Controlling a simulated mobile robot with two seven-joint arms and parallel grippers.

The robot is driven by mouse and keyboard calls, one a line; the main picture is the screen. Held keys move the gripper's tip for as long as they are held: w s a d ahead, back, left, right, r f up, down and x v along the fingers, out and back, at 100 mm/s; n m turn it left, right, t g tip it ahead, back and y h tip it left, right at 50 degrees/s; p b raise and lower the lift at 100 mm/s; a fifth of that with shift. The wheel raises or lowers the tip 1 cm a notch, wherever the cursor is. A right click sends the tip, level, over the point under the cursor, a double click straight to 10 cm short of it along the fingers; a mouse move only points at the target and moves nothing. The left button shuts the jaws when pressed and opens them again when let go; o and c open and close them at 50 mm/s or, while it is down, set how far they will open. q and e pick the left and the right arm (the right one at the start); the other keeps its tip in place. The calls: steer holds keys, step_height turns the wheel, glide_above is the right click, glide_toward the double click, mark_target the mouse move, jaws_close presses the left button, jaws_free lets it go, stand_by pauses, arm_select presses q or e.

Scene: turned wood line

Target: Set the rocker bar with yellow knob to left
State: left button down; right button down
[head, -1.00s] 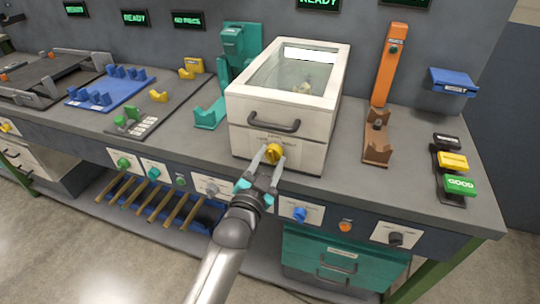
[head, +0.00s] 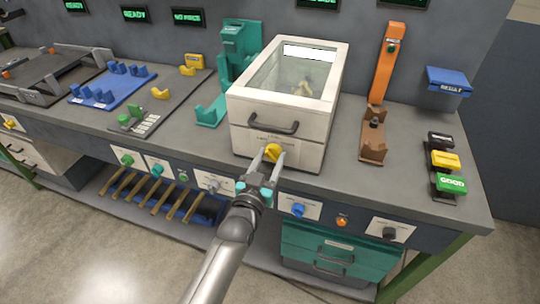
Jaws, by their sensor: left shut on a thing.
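The yellow knob (head: 272,152) sits on the front face of the white box (head: 318,152) with a glass lid, below its dark handle. My left gripper (head: 270,157) is shut on the yellow knob, one finger on each side. The knob looks tilted. The label behind it is partly hidden by the knob and fingers, so I cannot read its markings. My right gripper is not in the view.
A teal stand (head: 238,45) is left of the box, and an orange and brown stand (head: 387,60) is right of it. A green GOOD block (head: 451,183) lies at the right. Several knobs line the bench front, including a blue one (head: 298,210).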

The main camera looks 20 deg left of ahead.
arm_select(q)
steer(key=shift+n+p, duration=0.45)
steer(key=shift+n, duration=0.65)
steer(key=shift+c, duration=1.5)
jaws_free()
steer(key=s+p, duration=0.1)
steer(key=s, duration=1.4)
steer(key=shift+a+p, duration=0.25)
steer(key=shift+p, duration=0.1)
steer(key=shift+s, duration=0.1)
